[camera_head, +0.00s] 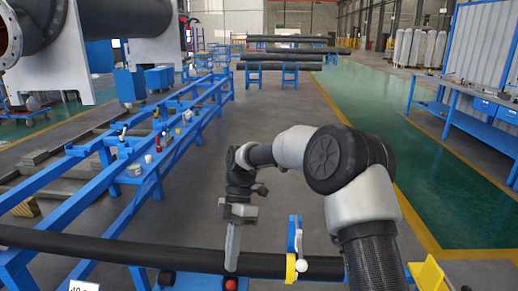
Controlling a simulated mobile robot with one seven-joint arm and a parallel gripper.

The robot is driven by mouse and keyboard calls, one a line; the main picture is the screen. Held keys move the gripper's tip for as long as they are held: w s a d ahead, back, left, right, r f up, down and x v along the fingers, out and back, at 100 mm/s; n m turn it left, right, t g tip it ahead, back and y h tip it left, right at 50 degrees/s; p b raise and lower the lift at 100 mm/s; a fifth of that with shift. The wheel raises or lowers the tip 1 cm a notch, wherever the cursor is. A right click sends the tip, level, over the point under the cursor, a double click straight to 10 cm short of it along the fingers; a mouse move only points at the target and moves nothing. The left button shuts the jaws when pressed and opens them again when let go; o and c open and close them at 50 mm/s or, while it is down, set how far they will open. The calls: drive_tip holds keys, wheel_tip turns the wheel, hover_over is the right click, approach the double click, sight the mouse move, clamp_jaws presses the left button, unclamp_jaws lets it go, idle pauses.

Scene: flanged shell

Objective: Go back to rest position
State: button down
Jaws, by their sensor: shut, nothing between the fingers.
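My gripper (232,250) hangs from my arm near the lower middle of the head view, pointing down. Its fingers are together with nothing visible between them. The fingertips appear in front of or just above a long dark pipe (130,247); whether they touch it I cannot tell. A red round part (230,285) shows just below the fingertips. My arm bends up and over from the lower right.
A blue and yellow clamp-like part (292,250) with a white ball stands at the pipe, right of my gripper. Blue rails (85,215) with small items run along the left. A blue workbench (470,120) stands at right. The grey floor (290,110) ahead is open.

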drive_tip(key=s+d+r+m+t+h+p, duration=0.1)
drive_tip(key=s+d+r+m+t+p, duration=0.2)
drive_tip(key=r, duration=0.5)
drive_tip(key=s+d+r+m+t+p, duration=0.1)
drive_tip(key=s+d+r+m+p, duration=0.15)
drive_tip(key=d+r+m, duration=0.4)
drive_tip(key=s+d+r+m+t+h+p, duration=0.1)
drive_tip(key=s+d+r+m+t+p, duration=0.15)
drive_tip(key=r, duration=0.75)
drive_tip(key=s+d+r+m+t+p, duration=0.5)
drive_tip(key=s+d+r+m+p, duration=0.2)
drive_tip(key=s+m, duration=0.4)
drive_tip(key=shift+s+d+r+m+y, duration=0.3)
drive_tip(key=shift+s+d+r+m, duration=0.1)
drive_tip(key=shift+d+r+m, duration=0.55)
